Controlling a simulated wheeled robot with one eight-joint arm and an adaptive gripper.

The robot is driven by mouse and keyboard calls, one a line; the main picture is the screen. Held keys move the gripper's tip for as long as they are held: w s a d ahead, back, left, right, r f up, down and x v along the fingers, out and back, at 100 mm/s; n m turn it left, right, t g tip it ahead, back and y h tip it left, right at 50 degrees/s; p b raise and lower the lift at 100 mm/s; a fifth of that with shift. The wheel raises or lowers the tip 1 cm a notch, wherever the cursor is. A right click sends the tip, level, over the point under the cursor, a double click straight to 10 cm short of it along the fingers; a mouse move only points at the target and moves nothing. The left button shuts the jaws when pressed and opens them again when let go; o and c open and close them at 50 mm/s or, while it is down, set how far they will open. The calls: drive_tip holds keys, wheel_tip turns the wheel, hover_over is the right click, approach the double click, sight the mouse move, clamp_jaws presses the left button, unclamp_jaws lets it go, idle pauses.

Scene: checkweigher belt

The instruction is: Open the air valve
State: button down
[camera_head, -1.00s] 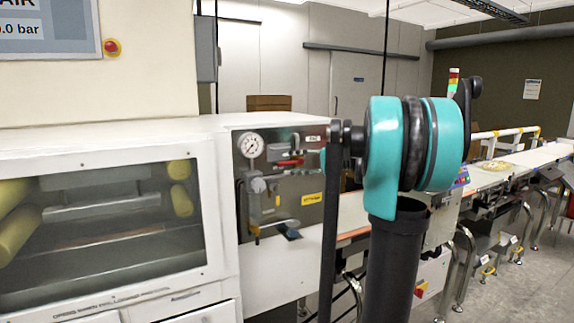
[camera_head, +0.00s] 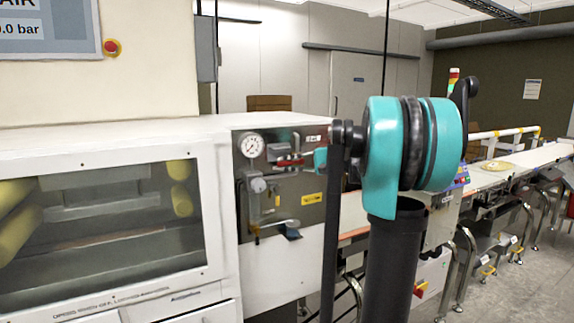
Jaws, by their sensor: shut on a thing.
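The air panel (camera_head: 245,222) is a grey plate on the white machine's right end. A small red valve lever (camera_head: 290,162) lies about level across its upper part, beside a grey block (camera_head: 277,151). My gripper (camera_head: 302,160) is small and partly hidden at the lever's right end, with my teal wrist just behind it. It is shut on the red lever. My black and teal arm covers what is right of the panel. A round white gauge (camera_head: 250,145) sits at the panel's upper left; its needle is too small to read. A sign (camera_head: 45,32) at upper left shows "AIR" and ".0 bar", cut off by the frame.
The white machine cabinet (camera_head: 225,235) with a window fills the left. A regulator (camera_head: 258,186) and a metal handle (camera_head: 275,226) stick out below the lever. A conveyor belt (camera_head: 525,158) runs off to the right. Grey floor shows at lower right.

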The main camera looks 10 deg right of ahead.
drive_tip(key=shift+d+r+m+t+y, duration=0.1)
drive_tip(key=shift+r+m+t+y, duration=0.5)
drive_tip(key=shift+m+y, duration=0.45)
drive_tip(key=shift+r, duration=0.1)
drive_tip(key=c, duration=1.5)
unclamp_jaws()
drive_tip(key=shift+d, duration=0.1)
drive_tip(key=v, duration=0.7)
drive_tip(key=shift+d, duration=0.35)
drive_tip(key=shift+s, duration=0.15)
